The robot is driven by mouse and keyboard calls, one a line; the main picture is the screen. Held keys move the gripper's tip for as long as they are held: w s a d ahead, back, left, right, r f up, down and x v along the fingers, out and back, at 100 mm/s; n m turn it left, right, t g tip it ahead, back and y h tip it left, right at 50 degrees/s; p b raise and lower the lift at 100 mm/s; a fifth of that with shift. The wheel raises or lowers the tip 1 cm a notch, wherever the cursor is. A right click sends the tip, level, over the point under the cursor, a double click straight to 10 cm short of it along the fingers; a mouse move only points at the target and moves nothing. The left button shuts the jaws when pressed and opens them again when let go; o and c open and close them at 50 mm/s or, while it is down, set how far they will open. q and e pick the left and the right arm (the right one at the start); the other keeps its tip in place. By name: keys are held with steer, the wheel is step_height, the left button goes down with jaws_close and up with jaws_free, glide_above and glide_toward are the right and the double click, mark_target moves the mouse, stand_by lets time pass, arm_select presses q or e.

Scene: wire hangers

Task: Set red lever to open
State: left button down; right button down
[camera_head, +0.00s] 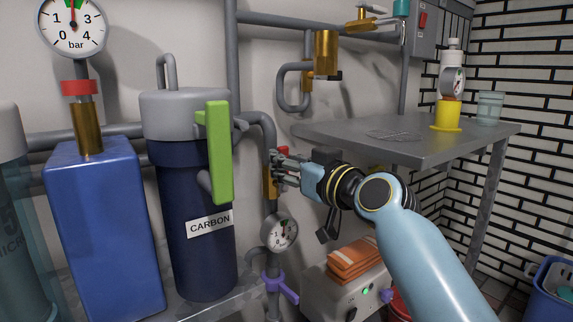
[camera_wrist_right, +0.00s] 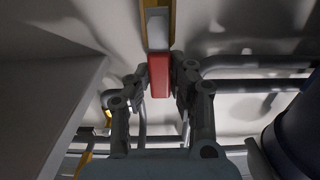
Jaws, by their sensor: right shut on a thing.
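The red lever (camera_wrist_right: 159,80) lies between the two fingers of my right gripper (camera_wrist_right: 160,72) in the right wrist view. The fingers are shut on it from both sides. In the head view only a small red part of the lever (camera_head: 283,151) shows above the fingertips; the rest is hidden by my right gripper (camera_head: 280,168). The lever sits at a brass valve (camera_head: 267,185) on the grey vertical pipe. I cannot tell its exact angle. My left gripper is not in view.
A dark blue CARBON canister (camera_head: 190,245) with a green handle (camera_head: 219,150) stands left of the valve. A gauge (camera_head: 279,232) and a purple handle (camera_head: 282,288) are below it. A grey table (camera_head: 400,135) is to the right. Orange cloths (camera_head: 354,260) lie on a box below.

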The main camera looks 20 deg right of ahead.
steer(key=shift+f, duration=0.2)
steer(key=c, duration=1.2)
jaws_free()
steer(key=shift+r, duration=0.15)
steer(key=shift+o, duration=0.2)
steer(key=shift+s, duration=0.1)
steer(key=v, duration=1.2)
